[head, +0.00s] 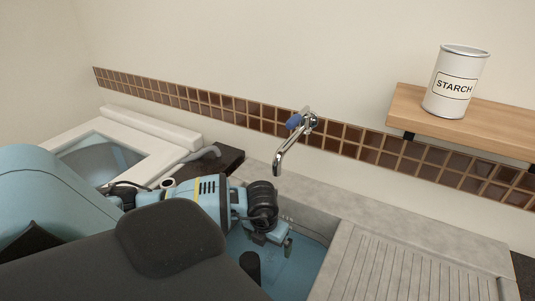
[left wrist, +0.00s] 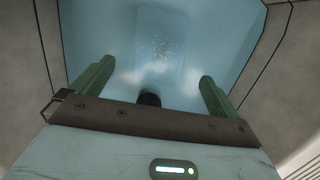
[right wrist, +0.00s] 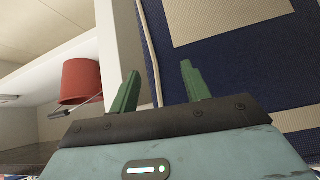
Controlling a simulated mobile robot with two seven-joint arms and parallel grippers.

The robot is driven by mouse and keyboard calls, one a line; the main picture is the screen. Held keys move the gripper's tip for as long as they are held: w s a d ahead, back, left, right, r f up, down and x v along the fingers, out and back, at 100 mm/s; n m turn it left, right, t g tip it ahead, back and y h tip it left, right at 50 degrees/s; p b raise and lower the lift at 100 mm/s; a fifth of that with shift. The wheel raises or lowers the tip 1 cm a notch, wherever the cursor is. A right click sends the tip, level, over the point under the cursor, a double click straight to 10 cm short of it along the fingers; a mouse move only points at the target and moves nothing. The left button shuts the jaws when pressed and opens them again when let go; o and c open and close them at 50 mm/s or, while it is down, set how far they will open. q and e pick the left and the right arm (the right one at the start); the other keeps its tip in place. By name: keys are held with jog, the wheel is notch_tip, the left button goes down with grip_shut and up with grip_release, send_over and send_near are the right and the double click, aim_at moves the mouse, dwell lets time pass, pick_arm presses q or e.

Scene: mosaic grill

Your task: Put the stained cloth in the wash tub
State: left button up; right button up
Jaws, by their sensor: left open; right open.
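The wash tub (head: 318,226) is a grey stone basin with blue water, partly hidden by my left arm in the head view. My left gripper (head: 284,243) is over the water, open and empty. In the left wrist view the tub's water (left wrist: 215,50) lies beyond the open fingers. A paler rectangular patch with white specks shows in it; I cannot tell whether it is cloth or reflection. No stained cloth can be made out for certain. My right gripper (right wrist: 158,90) is open and empty, away from the tub, before a navy and beige patterned surface (right wrist: 235,60).
A ribbed drainboard (head: 385,262) adjoins the tub on the right. A tap (head: 283,153) sticks out over its back edge. A starch can (head: 456,80) stands on a wooden shelf (head: 480,122). A white lidded unit (head: 150,137) is at left. A red bucket (right wrist: 82,81) shows in the right wrist view.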

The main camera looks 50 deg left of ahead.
pick_arm(q)
jog(key=shift+s+d+r, duration=0.1)
jog(key=shift+s+r, duration=0.05)
jog(key=shift+r, duration=0.65)
jog(key=shift+s+r, duration=0.1)
jog(key=shift+r, duration=0.7)
